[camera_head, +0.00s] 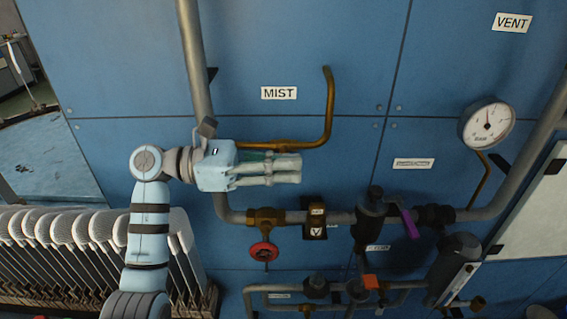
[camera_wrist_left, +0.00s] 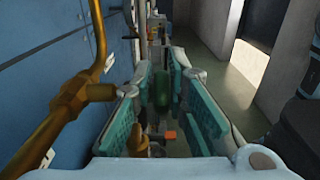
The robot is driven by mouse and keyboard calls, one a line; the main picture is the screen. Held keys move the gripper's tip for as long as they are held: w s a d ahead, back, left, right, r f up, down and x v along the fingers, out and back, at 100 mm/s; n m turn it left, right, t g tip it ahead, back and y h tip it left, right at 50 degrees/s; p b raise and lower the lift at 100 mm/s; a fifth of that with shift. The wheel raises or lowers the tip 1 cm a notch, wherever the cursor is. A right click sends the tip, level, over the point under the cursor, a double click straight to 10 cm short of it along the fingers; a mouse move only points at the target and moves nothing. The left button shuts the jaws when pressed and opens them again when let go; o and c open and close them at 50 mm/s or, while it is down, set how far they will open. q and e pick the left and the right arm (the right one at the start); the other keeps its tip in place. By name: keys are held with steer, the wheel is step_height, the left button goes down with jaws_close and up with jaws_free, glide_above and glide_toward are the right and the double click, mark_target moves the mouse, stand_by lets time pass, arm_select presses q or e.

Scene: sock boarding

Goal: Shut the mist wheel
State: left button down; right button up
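A MIST label (camera_head: 279,93) is on the blue wall panel, with a bent brass pipe (camera_head: 328,105) beside and below it. A red handwheel (camera_head: 263,251) sits on a brass valve on the grey pipe, lower down. I cannot tell for sure that it is the mist wheel. My left gripper (camera_head: 298,168) is above the red wheel and apart from it, its fingers pointing right. In the left wrist view the gripper (camera_wrist_left: 160,78) is open, with a gap between its teal pads and nothing held. My right gripper is not in view.
A purple lever (camera_head: 409,222) and a pressure gauge (camera_head: 487,124) are to the right along the pipework. A VENT label (camera_head: 512,22) is at the upper right. The brass pipe (camera_wrist_left: 72,100) runs close left of my gripper in the wrist view.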

arm_select(q)
steer(key=shift+r+y, duration=0.1)
steer(key=shift+y, duration=0.6)
steer(key=shift+d+y+p, duration=0.2)
steer(key=shift+y+p, duration=0.15)
steer(key=shift+y, duration=0.75)
steer(key=shift+r+y, duration=0.1)
steer(key=shift+y, duration=0.3)
steer(key=y+p, duration=0.2)
steer(key=p, duration=0.7)
steer(key=shift+d+r+p, duration=0.1)
steer(key=shift+r+p, duration=0.05)
steer(key=shift+p, duration=0.2)
steer(key=shift+f+y+p, duration=0.3)
steer(key=shift+p, duration=0.3)
steer(key=c, duration=1.6)
jaws_free()
steer(key=shift+f, duration=0.1)
